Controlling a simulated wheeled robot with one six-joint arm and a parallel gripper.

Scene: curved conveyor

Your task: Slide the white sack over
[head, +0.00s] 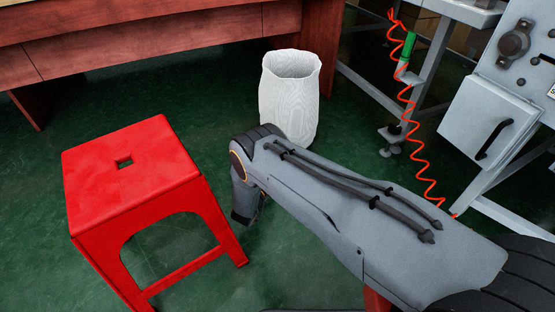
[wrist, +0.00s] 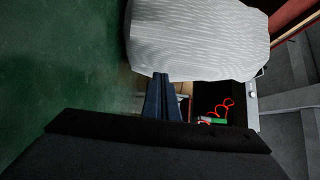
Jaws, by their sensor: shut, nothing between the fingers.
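The white sack (head: 288,108) stands upright and open-topped on the green floor in the head view, behind my arm, which hides part of its base. In the wrist view the sack (wrist: 200,38) lies sideways across the top of the picture. My gripper (wrist: 161,77) shows there with its dark blue fingers closed together and empty. Its tips meet the edge of the sack in the picture; I cannot tell whether they touch it. The fingers cannot be made out in the head view.
A red stool (head: 130,165) stands left of my arm. A reddish wooden desk (head: 170,42) is behind, left of the sack. A coiled orange hose (head: 413,120) hangs by a metal frame and a grey machine box (head: 490,120) at right. Green floor is open between stool and sack.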

